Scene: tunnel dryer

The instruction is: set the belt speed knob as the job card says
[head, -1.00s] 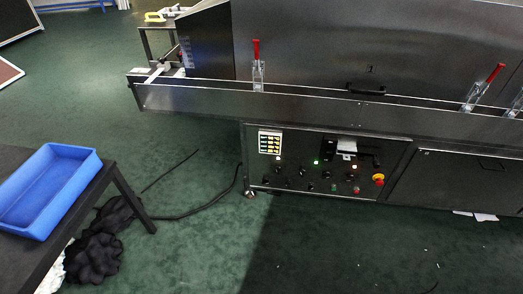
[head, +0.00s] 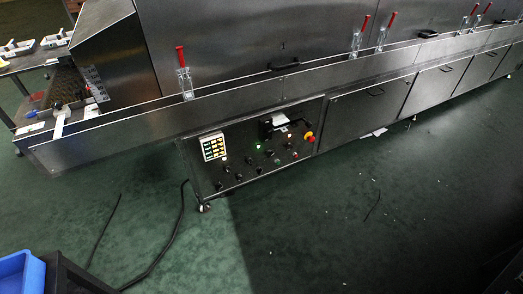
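The dryer's control panel (head: 250,150) is on the lower front of the long metal machine, left of the picture's middle. It carries several small dark knobs (head: 239,176), lit lamps and push buttons. Which knob is the belt speed knob cannot be told at this size. A white card-like piece (head: 281,119) sits in a dark holder at the panel's upper right; whether it is the job card, and its writing, cannot be made out. My gripper is not in view.
A red and yellow emergency stop (head: 309,137) is at the panel's right edge. Red-handled clamps (head: 184,75) stand along the rail. A blue tray (head: 20,272) is at the lower left. A black cable (head: 165,245) lies on the green floor, which is otherwise largely open before the machine.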

